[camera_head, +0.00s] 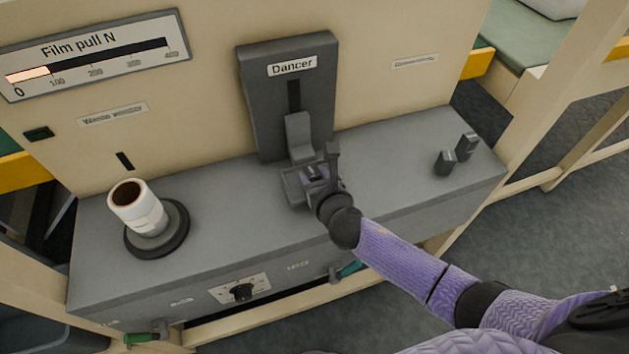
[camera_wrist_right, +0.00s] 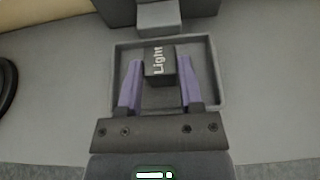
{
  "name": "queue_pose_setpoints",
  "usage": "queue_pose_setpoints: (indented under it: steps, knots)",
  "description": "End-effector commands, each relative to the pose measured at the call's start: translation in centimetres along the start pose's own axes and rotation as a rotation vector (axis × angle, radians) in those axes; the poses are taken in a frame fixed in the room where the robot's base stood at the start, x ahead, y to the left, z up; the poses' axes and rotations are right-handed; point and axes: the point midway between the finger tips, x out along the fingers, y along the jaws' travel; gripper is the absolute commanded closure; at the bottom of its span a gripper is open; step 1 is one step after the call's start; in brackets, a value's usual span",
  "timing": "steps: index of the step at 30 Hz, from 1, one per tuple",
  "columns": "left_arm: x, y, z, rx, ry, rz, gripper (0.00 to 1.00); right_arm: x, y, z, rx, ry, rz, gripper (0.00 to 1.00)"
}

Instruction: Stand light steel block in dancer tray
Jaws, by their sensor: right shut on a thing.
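The light steel block (camera_wrist_right: 158,62) is a small dark block with "Light" on its top face. My right gripper (camera_head: 314,176) is shut on it, with a purple finger on each side in the right wrist view. The dancer tray (camera_wrist_right: 218,78) is a shallow grey open tray below the Dancer panel; in the head view its left part (camera_head: 291,190) shows beside my gripper. The block is over or inside the tray's outline, near its back middle. I cannot tell whether it touches the tray floor. My left gripper is not in view.
The grey Dancer panel (camera_head: 262,95) with its slot and arm (camera_head: 298,132) rises behind the tray. Two dark blocks (camera_head: 445,162) (camera_head: 467,146) stand at the bench's right. A white roll (camera_head: 132,205) on a dark disc stands at the left.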

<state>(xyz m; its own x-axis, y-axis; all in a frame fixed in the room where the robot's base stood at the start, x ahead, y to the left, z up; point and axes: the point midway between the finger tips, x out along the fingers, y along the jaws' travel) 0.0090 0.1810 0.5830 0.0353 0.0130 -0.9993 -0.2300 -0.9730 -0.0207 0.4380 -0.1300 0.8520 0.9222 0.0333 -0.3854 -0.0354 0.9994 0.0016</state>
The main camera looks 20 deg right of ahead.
Motion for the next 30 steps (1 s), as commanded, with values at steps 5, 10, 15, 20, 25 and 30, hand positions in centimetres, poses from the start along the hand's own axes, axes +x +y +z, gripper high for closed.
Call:
queue_pose_setpoints:
  steps: [5,10,15,20,25,30]
  knots:
    - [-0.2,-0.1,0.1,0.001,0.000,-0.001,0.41,-0.1,0.0,0.2,-0.001,-0.002,0.000,1.00]
    - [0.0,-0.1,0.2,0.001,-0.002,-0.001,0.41,0.0,0.0,0.0,-0.002,-0.001,-0.001,0.41]
    - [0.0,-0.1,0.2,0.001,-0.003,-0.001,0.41,0.0,0.0,0.0,-0.001,-0.001,-0.001,0.18]
    - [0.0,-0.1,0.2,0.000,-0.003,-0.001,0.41,0.0,0.0,0.0,-0.001,-0.001,-0.001,0.18]
    - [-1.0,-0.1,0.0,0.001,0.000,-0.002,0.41,-1.2,0.0,0.6,-0.002,-0.001,-0.001,0.18]
    - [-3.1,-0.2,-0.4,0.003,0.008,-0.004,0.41,-5.7,0.0,0.8,-0.002,0.000,0.000,0.18]
